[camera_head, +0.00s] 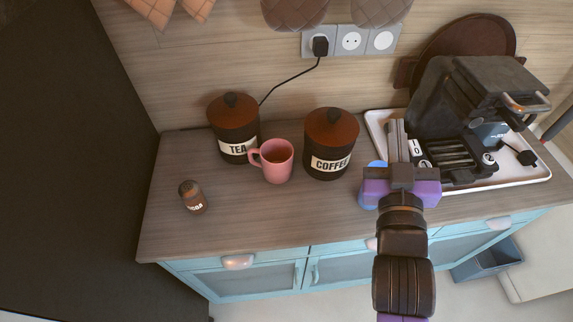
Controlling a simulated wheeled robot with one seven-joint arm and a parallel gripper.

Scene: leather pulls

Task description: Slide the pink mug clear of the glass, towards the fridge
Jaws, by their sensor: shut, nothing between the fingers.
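The pink mug (279,168) stands upright on the wooden counter, its handle pointing left. It sits between the tea canister (232,140) and the coffee canister (331,158), a little in front of them. A blue object (369,197), probably the glass, is mostly hidden behind my gripper, right of the coffee canister and well apart from the mug. My gripper (397,128) is shut and empty, reaching over the counter to the right of the coffee canister. A tall dark surface (80,180) at the far left is probably the fridge.
A small brown shaker (192,198) stands on the counter (235,220) left of the mug, between it and the dark surface. A coffee machine (455,110) on a white tray (505,180) fills the right. A cable hangs from the wall socket (351,41) behind the canisters.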

